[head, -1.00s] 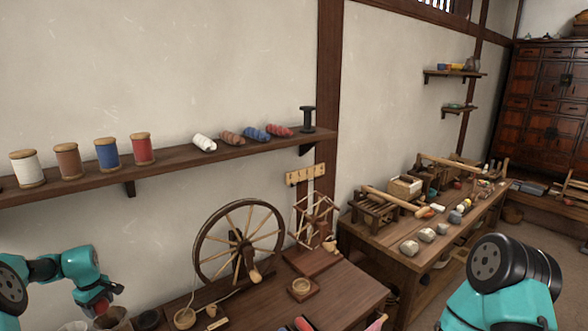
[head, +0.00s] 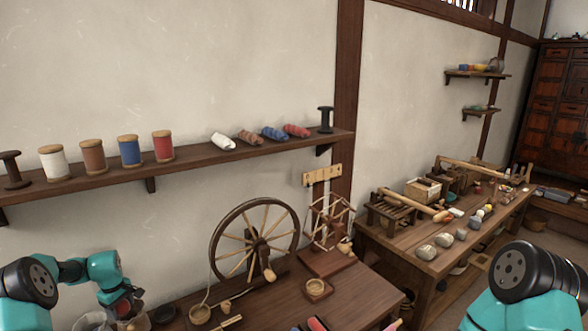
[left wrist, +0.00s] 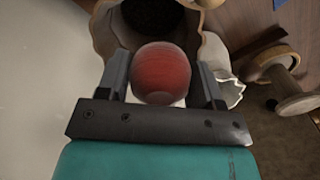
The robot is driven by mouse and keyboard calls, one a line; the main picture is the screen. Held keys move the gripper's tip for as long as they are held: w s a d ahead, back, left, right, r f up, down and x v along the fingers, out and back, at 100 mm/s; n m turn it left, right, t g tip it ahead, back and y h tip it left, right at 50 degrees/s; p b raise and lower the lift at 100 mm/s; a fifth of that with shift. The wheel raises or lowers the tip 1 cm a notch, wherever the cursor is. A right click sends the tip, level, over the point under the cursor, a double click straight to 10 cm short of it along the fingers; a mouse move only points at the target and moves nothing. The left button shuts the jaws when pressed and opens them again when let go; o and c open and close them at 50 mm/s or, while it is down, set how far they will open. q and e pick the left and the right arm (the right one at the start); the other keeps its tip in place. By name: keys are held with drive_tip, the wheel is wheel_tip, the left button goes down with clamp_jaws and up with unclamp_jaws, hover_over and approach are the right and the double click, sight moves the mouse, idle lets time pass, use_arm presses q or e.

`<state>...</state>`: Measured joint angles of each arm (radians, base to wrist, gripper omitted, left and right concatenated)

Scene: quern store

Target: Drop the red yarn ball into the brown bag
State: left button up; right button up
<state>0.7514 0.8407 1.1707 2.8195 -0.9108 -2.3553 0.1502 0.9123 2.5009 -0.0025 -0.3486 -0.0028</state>
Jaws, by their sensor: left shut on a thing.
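The red yarn ball (left wrist: 161,73) sits between the two fingers of my left gripper (left wrist: 164,80) in the left wrist view, and the gripper is shut on it. In the head view my left gripper (head: 126,308) points down at the lower left; the ball is hardly visible there. The brown bag (head: 137,323) shows just below the gripper, cut off by the frame edge. In the left wrist view a tan crinkled bag rim (left wrist: 103,36) lies beyond the ball; I cannot tell whether the ball is inside its mouth. My right gripper is not in view.
A pale bag (head: 90,322) stands left of the brown one, and a dark round container (head: 163,314) to its right. A spinning wheel (head: 254,240) stands on the table (head: 352,290). A wall shelf (head: 190,160) with several spools runs above.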

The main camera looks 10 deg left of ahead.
use_arm(q)
drive_tip(key=shift+f, duration=0.75)
drive_tip(key=o, duration=1)
wheel_tip(320, 180, up, 17)
drive_tip(key=shift+r, duration=0.2)
idle(0.3)
wheel_tip(320, 180, down, 16)
drive_tip(key=shift+f, duration=0.15)
idle(0.7)
